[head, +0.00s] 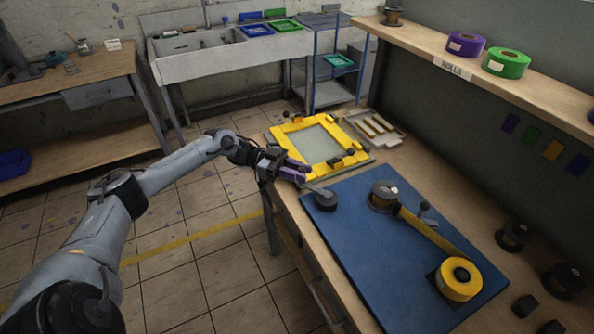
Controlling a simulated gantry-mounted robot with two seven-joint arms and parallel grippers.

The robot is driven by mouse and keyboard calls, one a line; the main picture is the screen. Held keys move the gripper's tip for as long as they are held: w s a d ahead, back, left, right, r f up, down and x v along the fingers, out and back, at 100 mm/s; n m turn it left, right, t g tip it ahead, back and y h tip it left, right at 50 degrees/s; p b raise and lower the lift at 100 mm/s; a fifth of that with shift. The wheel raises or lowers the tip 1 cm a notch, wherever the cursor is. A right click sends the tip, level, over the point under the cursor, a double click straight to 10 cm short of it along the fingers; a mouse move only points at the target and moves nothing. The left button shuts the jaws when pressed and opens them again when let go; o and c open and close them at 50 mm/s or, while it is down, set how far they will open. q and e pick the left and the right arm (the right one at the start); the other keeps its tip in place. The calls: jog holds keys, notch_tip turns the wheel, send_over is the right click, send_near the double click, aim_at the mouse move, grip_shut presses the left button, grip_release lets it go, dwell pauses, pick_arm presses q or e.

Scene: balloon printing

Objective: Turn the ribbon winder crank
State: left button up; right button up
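A dark round base (325,201) with a short grey bar rises at the left edge of the blue mat (350,235); it looks like the crank. The bar reaches up-left toward my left gripper. My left gripper (303,172) is at the bar's upper end, with purple on its fingers. I cannot tell whether it touches or grips the bar. A metal spool (382,195) stands on the mat to the right. A yellow ribbon (428,231) runs from it to a yellow roll (458,281). My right gripper is not in view.
A yellow frame (300,130) lies on the table behind my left gripper, with a small tray (375,128) beside it. A small lever (427,213) stands near the ribbon. Dark spools (513,236) line the right side. A shelf (430,50) holds purple and green rolls.

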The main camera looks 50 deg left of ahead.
pick_arm(q)
jog(key=shift+o, duration=1.2)
jog(key=shift+w+d, duration=0.15)
jog(key=shift+d, duration=0.3)
jog(key=shift+o, duration=0.5)
jog(key=shift+w+d, duration=0.1)
jog(key=shift+d, duration=0.15)
jog(key=shift+s+a, duration=0.2)
jog(key=shift+a, duration=0.3)
jog(key=b+v, duration=0.1)
jog(key=v, duration=0.7)
jog(key=shift+a+f+b, duration=0.15)
jog(key=shift+f+b, duration=0.05)
jog(key=shift+b, duration=0.2)
jog(key=shift+v, duration=0.9)
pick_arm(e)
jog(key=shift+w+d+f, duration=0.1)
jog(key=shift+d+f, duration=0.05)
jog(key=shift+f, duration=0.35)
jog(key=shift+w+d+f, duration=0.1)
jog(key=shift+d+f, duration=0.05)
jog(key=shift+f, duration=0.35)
pick_arm(q)
jog(key=shift+r, duration=0.1)
